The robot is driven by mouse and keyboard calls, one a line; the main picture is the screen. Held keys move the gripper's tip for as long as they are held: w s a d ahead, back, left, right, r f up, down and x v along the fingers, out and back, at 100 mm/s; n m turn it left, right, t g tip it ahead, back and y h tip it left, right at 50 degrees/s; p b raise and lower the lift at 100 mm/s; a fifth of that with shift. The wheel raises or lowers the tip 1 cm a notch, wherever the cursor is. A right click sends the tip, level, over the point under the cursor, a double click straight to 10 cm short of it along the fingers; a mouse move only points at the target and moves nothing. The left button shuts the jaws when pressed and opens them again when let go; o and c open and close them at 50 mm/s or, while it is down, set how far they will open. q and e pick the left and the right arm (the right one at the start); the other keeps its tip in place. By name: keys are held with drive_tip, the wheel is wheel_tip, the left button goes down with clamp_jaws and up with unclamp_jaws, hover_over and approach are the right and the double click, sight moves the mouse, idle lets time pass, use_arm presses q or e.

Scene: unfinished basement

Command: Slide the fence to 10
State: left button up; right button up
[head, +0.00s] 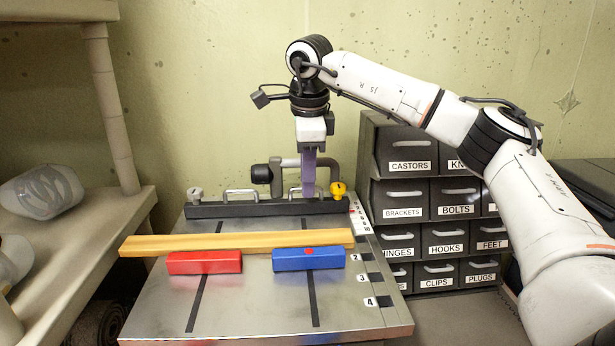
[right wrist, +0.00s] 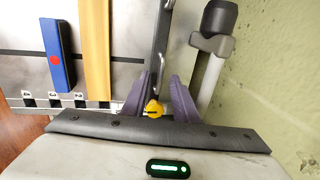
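The fence (head: 265,208) is a long black bar across the back of the grey metal table (head: 255,300). It carries silver handles, a silver knob (head: 195,193) at its left end and a yellow knob (head: 338,190) at its right end. My right gripper (head: 309,190) points down at the right part of the fence. In the right wrist view its purple fingers (right wrist: 159,95) stand apart on either side of the fence, with the yellow knob (right wrist: 154,109) showing between them. My left gripper is out of view.
A wooden strip (head: 235,243) lies across the table in front of the fence, with red (head: 205,263) and blue (head: 308,259) blocks against it. Labelled drawers (head: 408,167) stand at right, a shelf (head: 85,225) at left. The table's front is clear.

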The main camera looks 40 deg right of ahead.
clamp_jaws()
idle(1.4)
